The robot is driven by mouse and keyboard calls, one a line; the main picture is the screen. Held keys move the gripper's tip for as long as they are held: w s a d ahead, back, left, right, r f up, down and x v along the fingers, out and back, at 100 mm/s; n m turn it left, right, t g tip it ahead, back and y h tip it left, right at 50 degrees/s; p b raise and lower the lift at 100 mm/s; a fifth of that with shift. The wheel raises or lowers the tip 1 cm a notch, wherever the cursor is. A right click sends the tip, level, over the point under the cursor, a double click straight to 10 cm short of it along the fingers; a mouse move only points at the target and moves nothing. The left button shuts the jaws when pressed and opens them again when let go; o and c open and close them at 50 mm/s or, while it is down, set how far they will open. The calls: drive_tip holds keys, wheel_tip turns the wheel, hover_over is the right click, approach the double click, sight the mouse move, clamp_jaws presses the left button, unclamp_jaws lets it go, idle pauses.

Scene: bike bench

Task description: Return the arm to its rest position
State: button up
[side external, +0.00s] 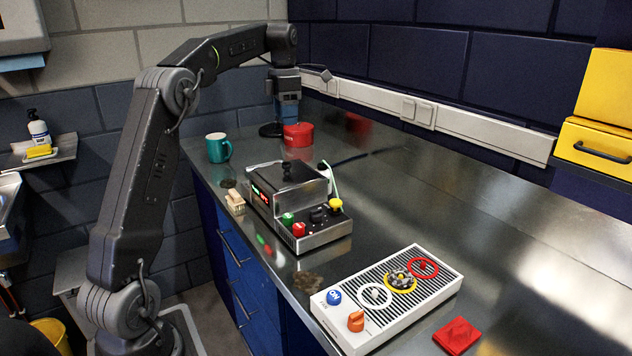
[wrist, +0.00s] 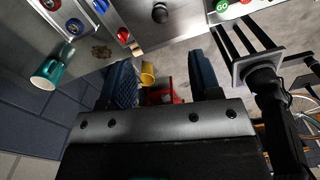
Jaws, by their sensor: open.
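In the side view my arm rises at the left and bends over to the far end of the bench (side external: 400,180). My gripper (side external: 286,118) hangs there pointing down, close to a red pot (side external: 298,135); whether they touch cannot be told. In the wrist view the two dark blue fingers of my gripper (wrist: 163,82) stand wide apart. No object is seen held between them.
A teal mug (side external: 218,148) stands left of my gripper. A metal control box (side external: 298,205), a white panel with knobs (side external: 385,297) and a red cloth (side external: 457,335) lie nearer. Yellow drawers (side external: 597,145) are at the right. Bench space right of the box is clear.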

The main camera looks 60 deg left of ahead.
drive_tip(key=s+d+r+m+t, duration=0.1)
drive_tip(key=s+d+m, duration=0.3)
drive_tip(key=d+m, duration=0.55)
drive_tip(key=s+d+r+m+t, duration=0.1)
drive_tip(key=s+d+m+t, duration=0.1)
drive_tip(key=s+d+m, duration=0.55)
drive_tip(key=s+d+f+m+t, duration=0.2)
drive_tip(key=s+d+f+m, duration=0.8)
drive_tip(key=d+m, duration=0.3)
drive_tip(key=s+m, duration=0.1)
drive_tip(key=m, duration=0.2)
drive_tip(key=shift+d+t, duration=0.3)
drive_tip(key=shift+w+f, duration=0.1)
